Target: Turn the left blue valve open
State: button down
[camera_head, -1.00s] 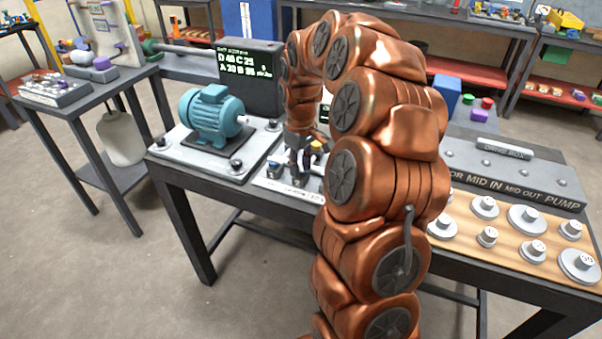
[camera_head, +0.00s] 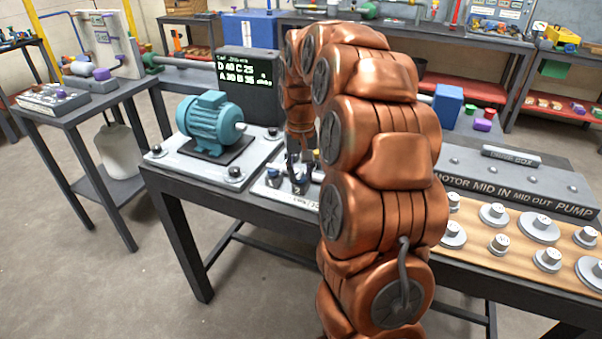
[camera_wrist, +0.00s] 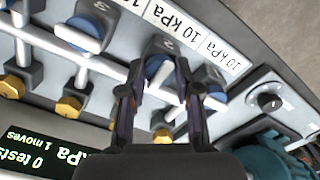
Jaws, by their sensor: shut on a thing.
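My gripper (camera_wrist: 160,78) has its two dark fingers on either side of a blue valve (camera_wrist: 155,66) on the grey panel, shut on it. The panel number by this valve seems to be 2. Another blue valve (camera_wrist: 217,82) lies just right of the right finger. A blue valve with a pale handle and the number 3 (camera_wrist: 84,32) lies to the left in the wrist view.
Yellow knobs (camera_wrist: 68,105) sit on the pale pipes near the fingers. A display (camera_wrist: 40,150) reads upside down "0 tests, 1 moves". A teal motor (camera_head: 208,124) stands left of the panel. A wooden board with grey knobs (camera_head: 515,235) lies to the right.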

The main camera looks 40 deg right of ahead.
aim_at(300, 175)
jog(key=shift+r, duration=0.1)
dwell(0.3)
jog(key=c, duration=0.8)
grip_release()
notch_tip(300, 175, up, 12)
jog(key=shift+a, duration=0.1)
dwell(0.7)
